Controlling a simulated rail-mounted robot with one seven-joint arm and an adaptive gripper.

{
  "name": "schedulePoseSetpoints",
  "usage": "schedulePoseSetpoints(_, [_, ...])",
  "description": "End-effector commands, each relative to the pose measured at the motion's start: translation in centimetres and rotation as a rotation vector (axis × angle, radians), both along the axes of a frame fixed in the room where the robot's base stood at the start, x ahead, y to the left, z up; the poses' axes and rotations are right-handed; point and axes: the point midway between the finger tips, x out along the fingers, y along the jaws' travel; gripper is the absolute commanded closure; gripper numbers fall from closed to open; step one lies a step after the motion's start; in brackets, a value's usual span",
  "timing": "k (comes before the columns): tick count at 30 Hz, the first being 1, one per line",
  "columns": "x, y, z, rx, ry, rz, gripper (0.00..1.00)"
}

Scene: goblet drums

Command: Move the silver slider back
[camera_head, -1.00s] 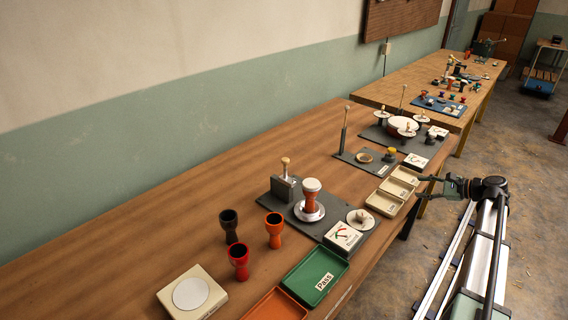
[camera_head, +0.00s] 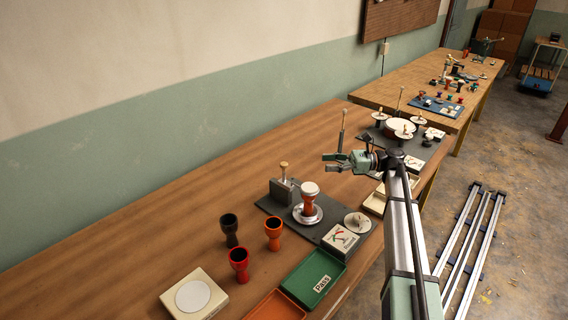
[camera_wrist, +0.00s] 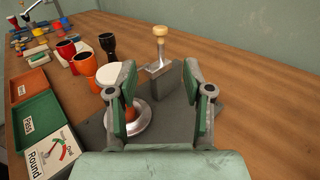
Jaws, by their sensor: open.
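What looks like the silver slider (camera_head: 284,176) is a metal piece with a pale wooden knob on top, at a grey block on the dark grey base plate (camera_head: 266,205). In the wrist view the slider (camera_wrist: 160,50) stands upright ahead, between and beyond the fingertips. My gripper (camera_head: 328,163) is open and empty above the table, to the right of the slider and apart from it. In the wrist view my gripper (camera_wrist: 158,82) has its fingers spread, partly hiding the orange drum (camera_head: 309,198) with a white top on a silver disc.
Black (camera_head: 229,229), orange (camera_head: 273,232) and red (camera_head: 239,264) goblets stand left of the plate. A dial box (camera_head: 340,242), green Pass tray (camera_head: 314,278) and orange tray (camera_head: 275,306) line the front edge. The table along the wall is clear.

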Motion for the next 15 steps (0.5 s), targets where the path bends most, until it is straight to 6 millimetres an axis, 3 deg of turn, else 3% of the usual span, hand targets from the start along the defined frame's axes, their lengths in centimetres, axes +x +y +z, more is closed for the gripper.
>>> schedulePoseSetpoints(15, [-1.4,9.9,0.1,-0.001,-0.002,0.001,0.49])
